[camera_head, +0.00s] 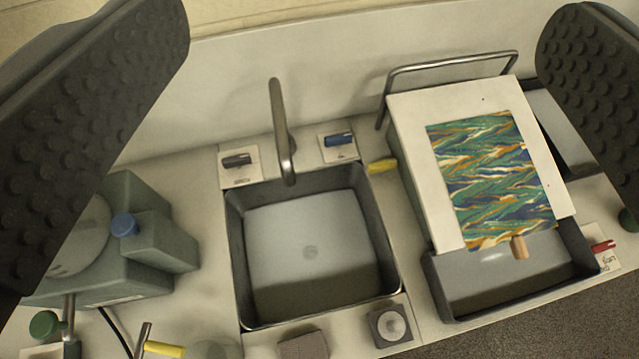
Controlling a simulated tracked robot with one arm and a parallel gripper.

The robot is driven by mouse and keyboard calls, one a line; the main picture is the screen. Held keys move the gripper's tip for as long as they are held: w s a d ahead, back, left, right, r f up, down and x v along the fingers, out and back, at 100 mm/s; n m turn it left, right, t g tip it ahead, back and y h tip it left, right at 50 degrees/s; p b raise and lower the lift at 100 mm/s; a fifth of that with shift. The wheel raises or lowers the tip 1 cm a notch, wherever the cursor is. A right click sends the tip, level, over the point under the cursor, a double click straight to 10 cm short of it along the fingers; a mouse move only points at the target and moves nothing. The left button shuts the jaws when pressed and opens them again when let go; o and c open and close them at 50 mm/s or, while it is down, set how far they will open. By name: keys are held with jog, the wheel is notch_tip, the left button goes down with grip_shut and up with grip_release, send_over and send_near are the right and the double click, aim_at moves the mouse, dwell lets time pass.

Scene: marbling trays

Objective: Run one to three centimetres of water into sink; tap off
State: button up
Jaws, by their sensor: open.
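The sink (235,255) is a dark grey square basin set in the counter, in the middle of the view. Its light floor shows a round drain mark in the centre; I cannot tell whether water covers it. The tap (279,125) is a bent metal spout at the back of the sink, and no stream shows below it. A dark handle (237,160) on a white labelled plate is left of the spout. A blue handle (340,140) on another plate is right of it. My gripper (365,120) is open and empty, its two ribbed fingers wide apart at the upper corners.
A marbled sheet on a white board (408,125) lies over a grey tray (445,300) at right, with a metal rail behind. A grey-green machine with a blue knob (125,225) stands at left. A round grey knob (391,325) and grey block (303,346) are at the sink's front.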

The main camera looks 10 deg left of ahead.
jog(key=w+f+n+g+y+b, duration=0.1)
jog(key=w+f+g+b, duration=0.1)
jog(key=w+f, duration=0.8)
jog(key=w+f+n+g+y+b, duration=0.1)
jog(key=w+f+g+b, duration=0.1)
jog(key=w+f, duration=0.8)
jog(key=n+g+b, duration=0.1)
jog(key=g+b, duration=0.2)
send_near(340, 139)
jog(key=shift+y, duration=0.4)
jog(key=x, duration=0.6)
jog(key=b+x, duration=0.1)
jog(key=x, duration=0.2)
jog(key=shift+w+d+f, duration=0.2)
jog(key=shift+w+f, duration=0.05)
jog(key=shift+f, duration=0.15)
jog(key=shift+c, duration=0.4)
jog(key=c, duration=0.9)
